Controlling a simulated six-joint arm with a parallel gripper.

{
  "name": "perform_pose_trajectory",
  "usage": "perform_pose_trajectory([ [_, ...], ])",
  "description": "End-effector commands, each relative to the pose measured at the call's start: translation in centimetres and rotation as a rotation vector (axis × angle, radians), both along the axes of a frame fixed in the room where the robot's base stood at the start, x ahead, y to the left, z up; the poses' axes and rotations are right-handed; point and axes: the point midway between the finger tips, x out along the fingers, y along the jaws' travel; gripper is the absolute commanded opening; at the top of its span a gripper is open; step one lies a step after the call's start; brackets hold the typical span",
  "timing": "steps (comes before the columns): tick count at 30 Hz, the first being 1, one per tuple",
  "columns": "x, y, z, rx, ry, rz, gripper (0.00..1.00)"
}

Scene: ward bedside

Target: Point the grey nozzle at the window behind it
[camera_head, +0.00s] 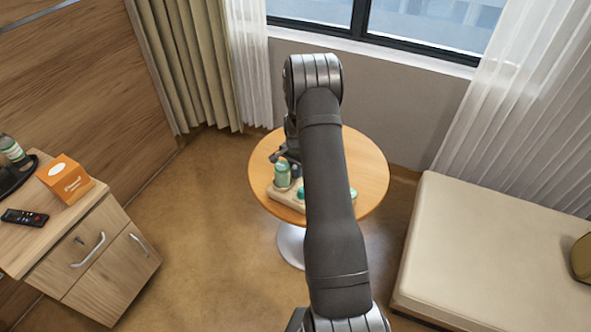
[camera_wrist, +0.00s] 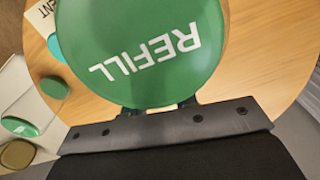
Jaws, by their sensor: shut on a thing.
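In the wrist view a large green disc marked REFILL (camera_wrist: 140,50) fills the upper middle, right at my fingers (camera_wrist: 155,108). My gripper is shut on this green thing; the fingertips are mostly hidden beneath it. I cannot make out a grey nozzle in either view; the arm and the green disc cover much of the table. The window (camera_head: 430,22) is at the top of the head view, beyond the table.
The round wooden table (camera_head: 370,180) bears a pale tray (camera_head: 287,199) with several green items. A cream couch (camera_head: 490,250) stands at right. At left a bedside cabinet (camera_head: 95,250) bears an orange box (camera_head: 66,180) and a remote (camera_head: 24,217). The table's right side looks clear.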

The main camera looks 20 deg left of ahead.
Motion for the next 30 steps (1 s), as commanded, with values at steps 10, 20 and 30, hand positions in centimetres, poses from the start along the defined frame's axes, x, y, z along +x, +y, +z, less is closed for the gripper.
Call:
perform_pose_trajectory([
  [10, 0.0, 0.0, 0.0, 0.0, 0.0, -0.001, 0.48],
  [20, 0.1, 0.1, 2.9, 0.002, -0.004, -0.002, 0.48],
  [30, 0.1, 0.1, 11.3, 0.002, -0.004, -0.001, 0.48],
])
